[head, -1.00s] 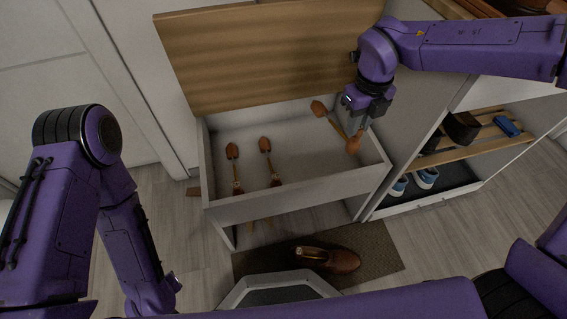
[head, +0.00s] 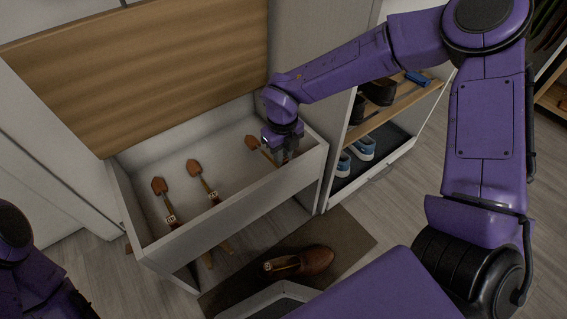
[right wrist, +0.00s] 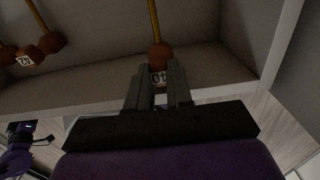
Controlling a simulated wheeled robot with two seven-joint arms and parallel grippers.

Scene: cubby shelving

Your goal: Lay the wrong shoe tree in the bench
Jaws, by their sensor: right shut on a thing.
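The bench (head: 245,203) is a white box with its wooden lid (head: 150,65) raised. Two brown wooden shoe trees lie in it side by side, the left one (head: 159,187) and the middle one (head: 195,168), each with a white number tag. My right gripper (head: 287,156) is down inside the bench's right end, shut on a third shoe tree (head: 253,142). In the right wrist view this shoe tree's brown knob (right wrist: 160,54) and tag show at the fingers (right wrist: 159,88). Its tag is hard to read. My left gripper is out of view.
A shoe rack with blue shoes (head: 363,148) and dark shoes (head: 379,92) stands to the right. The bench's front wall is close to my right gripper.

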